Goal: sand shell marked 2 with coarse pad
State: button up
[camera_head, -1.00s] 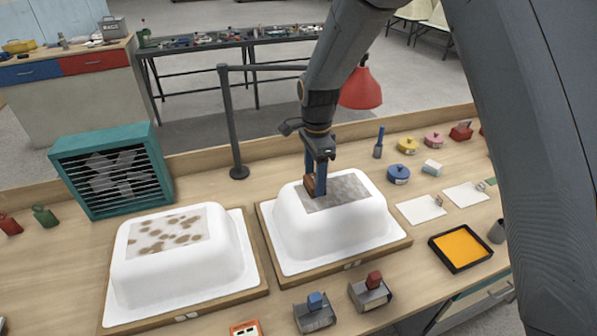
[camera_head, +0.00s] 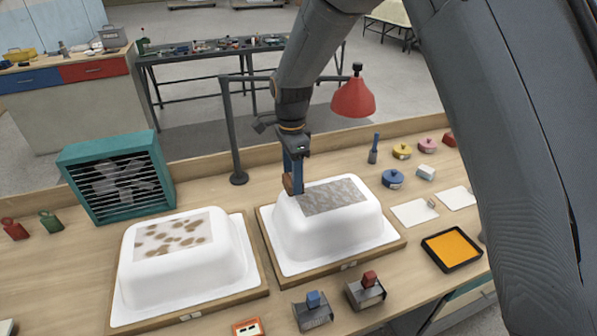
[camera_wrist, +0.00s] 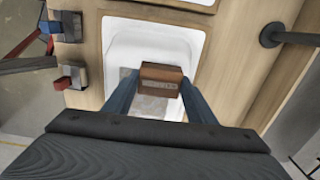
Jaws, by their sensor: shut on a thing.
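My gripper (camera_head: 293,186) is shut on a brown sanding block (camera_head: 290,184), which also shows between the blue fingers in the wrist view (camera_wrist: 162,78). The block is at the upper left edge of the grey scuffed patch (camera_head: 335,196) on top of the right white shell (camera_head: 330,237); I cannot tell whether it touches. The left white shell (camera_head: 185,267) has a patch with brown spots (camera_head: 172,235). Each shell stands on a wooden board with a small plate at its front edge, too small to read.
A teal fan (camera_head: 116,178) stands behind the left shell. A red lamp (camera_head: 353,98) on a dark post is behind the right shell. Two grey holders with a blue block (camera_head: 314,300) and a red block (camera_head: 369,279) are in front. An orange tray (camera_head: 452,249) lies at right.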

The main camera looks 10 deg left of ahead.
jog(key=shift+d+r+p, duration=0.1)
jog(key=shift+r+p, duration=0.45)
jog(key=shift+r, duration=1.5)
